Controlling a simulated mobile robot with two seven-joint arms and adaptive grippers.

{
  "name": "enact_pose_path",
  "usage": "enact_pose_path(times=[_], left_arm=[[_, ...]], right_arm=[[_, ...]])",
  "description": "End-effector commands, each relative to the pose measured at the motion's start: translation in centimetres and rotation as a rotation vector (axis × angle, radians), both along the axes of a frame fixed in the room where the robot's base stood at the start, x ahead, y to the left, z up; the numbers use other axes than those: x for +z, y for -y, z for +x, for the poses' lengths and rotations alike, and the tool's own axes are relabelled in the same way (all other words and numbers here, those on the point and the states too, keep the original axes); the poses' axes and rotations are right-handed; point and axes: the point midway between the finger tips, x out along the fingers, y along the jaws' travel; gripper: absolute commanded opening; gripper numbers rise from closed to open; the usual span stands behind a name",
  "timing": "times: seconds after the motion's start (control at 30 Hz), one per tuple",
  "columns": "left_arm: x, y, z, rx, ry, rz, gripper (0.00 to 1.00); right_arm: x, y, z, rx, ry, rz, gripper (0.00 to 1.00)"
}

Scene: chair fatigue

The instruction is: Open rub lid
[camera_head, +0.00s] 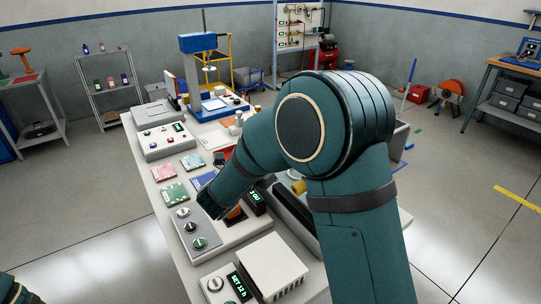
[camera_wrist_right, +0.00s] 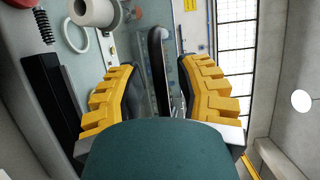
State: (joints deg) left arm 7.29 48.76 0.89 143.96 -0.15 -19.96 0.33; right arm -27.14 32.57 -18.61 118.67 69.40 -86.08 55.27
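In the right wrist view a dark upright bar (camera_wrist_right: 158,65), which looks like a handle, stands between the fingers of my right gripper (camera_wrist_right: 156,72). The yellow-padded fingers are apart, with a gap visible on both sides of the bar. A pale, see-through surface (camera_wrist_right: 138,78) lies behind the bar; it may be the lid, but its edges and whether it is shut cannot be told. In the head view my right arm covers that part of the bench, and I cannot make out the right fingertips. My left gripper is out of view.
The long bench (camera_head: 143,160) carries a control panel with knobs (camera_head: 184,226), a white box (camera_head: 268,264) and a blue press (camera_head: 197,43). A white roll (camera_wrist_right: 95,10) and a dark block (camera_wrist_right: 50,105) are near the right gripper. Open floor lies right.

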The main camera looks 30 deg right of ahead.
Motion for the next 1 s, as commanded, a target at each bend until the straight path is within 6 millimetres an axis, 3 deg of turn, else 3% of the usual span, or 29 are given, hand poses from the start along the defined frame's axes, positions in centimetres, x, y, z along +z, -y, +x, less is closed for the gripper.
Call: enact_pose_path(times=[0.03,0.07,0.1,0.43,0.8,1.0], left_arm=[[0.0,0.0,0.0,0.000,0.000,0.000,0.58],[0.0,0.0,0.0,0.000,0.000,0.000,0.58],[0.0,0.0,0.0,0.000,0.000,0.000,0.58],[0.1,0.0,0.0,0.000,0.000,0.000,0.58],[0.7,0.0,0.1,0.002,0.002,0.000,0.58],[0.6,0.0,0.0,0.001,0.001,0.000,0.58]], right_arm=[[0.0,0.0,0.0,0.000,0.000,0.000,0.12],[0.0,0.0,0.0,0.000,0.000,0.000,0.02],[0.0,0.0,0.0,0.000,0.000,0.000,0.00],[0.2,0.3,0.0,-0.001,-0.001,0.018,0.00],[1.2,5.1,0.7,-0.002,-0.030,0.232,0.00],[1.3,5.6,0.8,0.000,-0.031,0.229,0.00]])
